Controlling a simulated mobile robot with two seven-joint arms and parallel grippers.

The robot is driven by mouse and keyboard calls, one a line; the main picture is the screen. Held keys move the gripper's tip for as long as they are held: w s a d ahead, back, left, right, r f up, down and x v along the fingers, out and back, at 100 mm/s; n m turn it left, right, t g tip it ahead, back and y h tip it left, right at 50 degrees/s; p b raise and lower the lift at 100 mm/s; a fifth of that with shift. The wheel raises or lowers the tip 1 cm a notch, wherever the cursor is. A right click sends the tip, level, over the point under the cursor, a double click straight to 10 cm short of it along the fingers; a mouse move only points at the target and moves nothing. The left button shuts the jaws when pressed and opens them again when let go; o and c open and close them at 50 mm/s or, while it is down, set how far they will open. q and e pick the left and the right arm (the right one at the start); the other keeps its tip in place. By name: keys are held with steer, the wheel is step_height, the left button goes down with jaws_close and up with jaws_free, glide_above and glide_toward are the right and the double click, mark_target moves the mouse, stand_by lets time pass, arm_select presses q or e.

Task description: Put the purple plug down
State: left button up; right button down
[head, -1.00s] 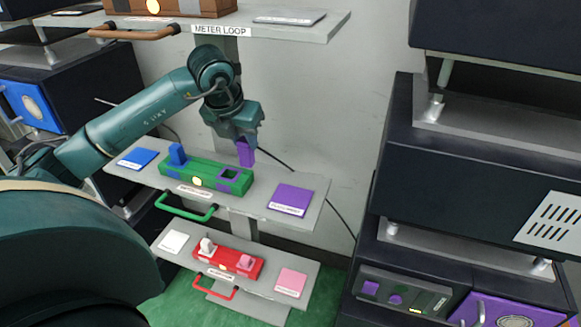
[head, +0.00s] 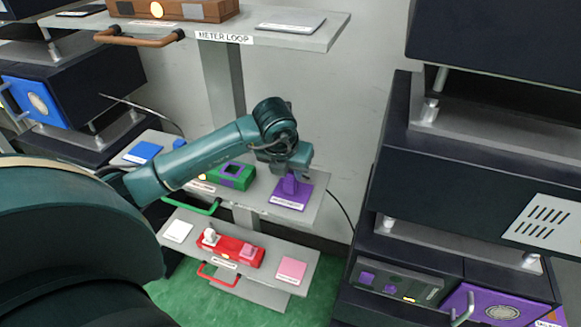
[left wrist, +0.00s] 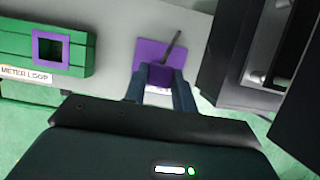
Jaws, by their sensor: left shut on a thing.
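The purple plug (head: 290,185) is in the jaws of my left gripper (head: 292,176), low over the purple pad (head: 303,199) at the right end of the middle shelf. In the left wrist view the plug (left wrist: 160,72) sits between the two fingers of the gripper (left wrist: 160,82), with the purple pad (left wrist: 147,48) behind it. I cannot tell whether the plug touches the pad. The green block (head: 236,174) with a purple-rimmed square socket is to the left; the socket (left wrist: 50,48) looks empty in the left wrist view. My right gripper is not in view.
A blue pad (head: 143,152) lies at the shelf's left end. A green handle (head: 192,207) sticks out in front. The lower shelf holds a red block (head: 232,249) and a pink pad (head: 291,268). Dark cabinets (head: 470,190) stand close on the right.

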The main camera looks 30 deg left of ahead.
arm_select(q)
steer(key=shift+d+f, duration=0.15)
steer(key=shift+f, duration=0.05)
steer(key=o, duration=1)
